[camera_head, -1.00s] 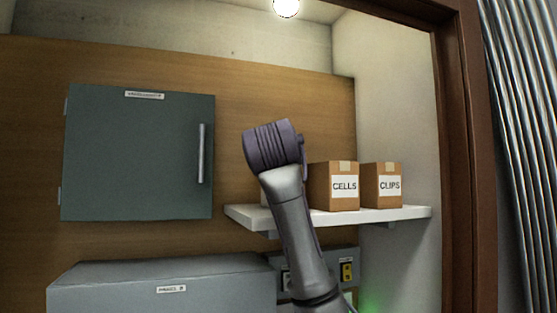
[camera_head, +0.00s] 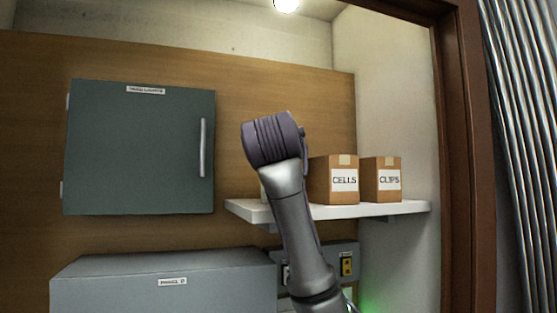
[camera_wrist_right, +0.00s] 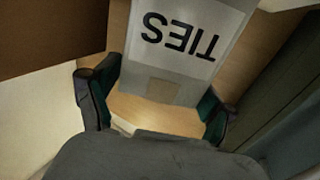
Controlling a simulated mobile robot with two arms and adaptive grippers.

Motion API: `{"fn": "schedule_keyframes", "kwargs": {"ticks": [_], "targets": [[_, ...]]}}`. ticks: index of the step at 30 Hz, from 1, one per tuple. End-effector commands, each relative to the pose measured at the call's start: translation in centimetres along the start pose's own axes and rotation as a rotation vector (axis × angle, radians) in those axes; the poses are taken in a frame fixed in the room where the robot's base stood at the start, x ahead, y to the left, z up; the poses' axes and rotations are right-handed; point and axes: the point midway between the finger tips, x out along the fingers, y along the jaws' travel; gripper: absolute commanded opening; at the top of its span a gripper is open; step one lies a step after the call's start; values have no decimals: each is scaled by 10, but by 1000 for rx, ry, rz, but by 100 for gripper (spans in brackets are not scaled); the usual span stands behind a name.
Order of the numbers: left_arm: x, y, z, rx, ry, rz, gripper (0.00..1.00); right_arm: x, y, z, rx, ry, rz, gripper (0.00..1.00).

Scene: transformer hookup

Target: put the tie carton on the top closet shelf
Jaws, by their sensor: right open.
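The tie carton (camera_wrist_right: 185,45) shows in the right wrist view as a pale box with a label reading TIES, upside down in the picture. My right gripper (camera_wrist_right: 160,105) is open, with one finger on each side of the carton's near end. I cannot tell whether either finger touches it. In the head view my right arm covers the spot, and only a pale sliver shows left of the arm. The shelf (camera_head: 400,208) is white and runs along the back wall. My left gripper is not in view.
The CELLS carton (camera_head: 333,180) and CLIPS carton (camera_head: 381,180) stand on the shelf right of my arm. A green-grey wall cabinet (camera_head: 140,147) hangs at left. A grey box (camera_head: 165,285) is below it. A brown door frame (camera_head: 465,150) bounds the right side.

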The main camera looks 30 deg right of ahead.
Motion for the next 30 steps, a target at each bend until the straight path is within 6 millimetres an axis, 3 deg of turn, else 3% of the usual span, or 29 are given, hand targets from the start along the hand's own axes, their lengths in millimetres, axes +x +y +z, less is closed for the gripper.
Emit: {"fn": "schedule_keyframes", "kwargs": {"ticks": [1,6,15,30], "targets": [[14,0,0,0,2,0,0,-11,-1,6,3,5,-4,83],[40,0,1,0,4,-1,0,-49,-1,7,4,5,-5,83],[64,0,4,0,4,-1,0,-98,0,4,2,3,-2,83],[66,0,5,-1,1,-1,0,-107,0,1,0,1,-1,83]]}}
